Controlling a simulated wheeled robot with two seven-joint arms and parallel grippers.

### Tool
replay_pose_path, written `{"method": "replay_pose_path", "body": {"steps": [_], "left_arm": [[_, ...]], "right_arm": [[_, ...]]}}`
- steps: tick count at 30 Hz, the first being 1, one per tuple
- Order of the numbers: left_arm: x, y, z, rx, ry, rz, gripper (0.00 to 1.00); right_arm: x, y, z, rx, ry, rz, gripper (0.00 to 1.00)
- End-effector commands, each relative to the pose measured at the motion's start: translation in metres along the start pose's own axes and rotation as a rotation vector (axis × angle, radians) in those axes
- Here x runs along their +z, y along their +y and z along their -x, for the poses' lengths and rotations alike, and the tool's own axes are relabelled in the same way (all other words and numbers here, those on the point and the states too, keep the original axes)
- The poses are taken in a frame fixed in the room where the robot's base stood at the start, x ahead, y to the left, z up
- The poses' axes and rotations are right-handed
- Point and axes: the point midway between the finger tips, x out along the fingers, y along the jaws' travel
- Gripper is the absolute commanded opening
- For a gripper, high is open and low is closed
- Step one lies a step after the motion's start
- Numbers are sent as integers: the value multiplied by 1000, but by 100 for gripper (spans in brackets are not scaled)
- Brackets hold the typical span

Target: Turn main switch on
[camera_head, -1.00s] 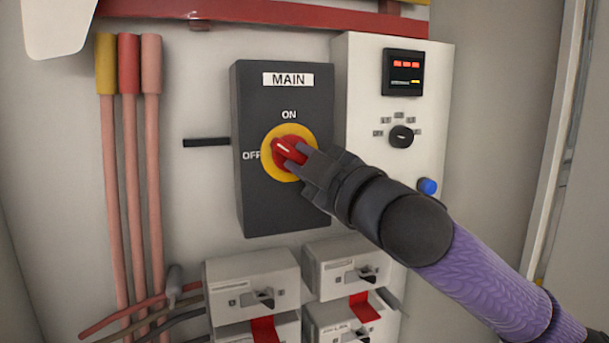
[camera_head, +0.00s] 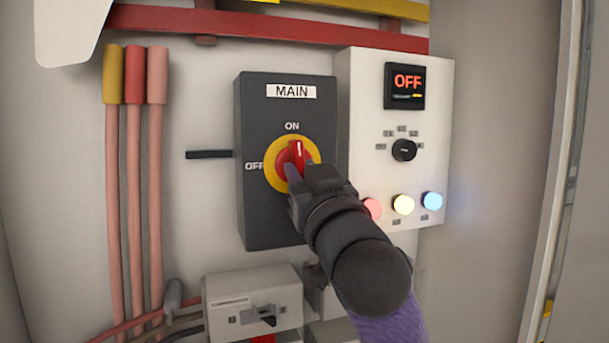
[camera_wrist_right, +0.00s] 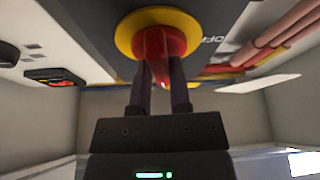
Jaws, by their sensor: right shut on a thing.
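The main switch is a dark grey box (camera_head: 255,205) labelled MAIN, with ON above its dial and OFF to the left. Its red knob (camera_head: 298,150) sits on a yellow disc (camera_head: 273,178), and the knob's white mark stands upright, toward ON. My right gripper (camera_head: 299,170) is shut on the knob, reaching up from below right. In the right wrist view the two fingers (camera_wrist_right: 162,78) straddle the red knob handle (camera_wrist_right: 158,48). The knob's lower part is hidden by the gripper. My left gripper is not in view.
Vertical cables (camera_head: 134,180) run at left. A grey breaker box (camera_head: 253,290) sits below.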

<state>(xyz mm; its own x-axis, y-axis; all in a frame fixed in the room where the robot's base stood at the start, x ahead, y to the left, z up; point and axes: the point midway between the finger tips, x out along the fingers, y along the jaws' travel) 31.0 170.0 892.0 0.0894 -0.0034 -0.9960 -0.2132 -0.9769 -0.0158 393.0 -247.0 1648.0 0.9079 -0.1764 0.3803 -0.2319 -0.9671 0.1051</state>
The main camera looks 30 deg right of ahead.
Motion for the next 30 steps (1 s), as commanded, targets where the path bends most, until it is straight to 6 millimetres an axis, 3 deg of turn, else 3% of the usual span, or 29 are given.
{"method": "replay_pose_path", "body": {"steps": [9,25,26,30], "left_arm": [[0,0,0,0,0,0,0],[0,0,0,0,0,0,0],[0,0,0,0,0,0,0],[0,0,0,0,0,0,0]], "right_arm": [[1,-1,0,38,-3,-97,0],[0,-1,0,47,-1,-113,0],[0,-1,0,47,-1,-113,28],[0,-1,0,47,-1,-112,58]]}}
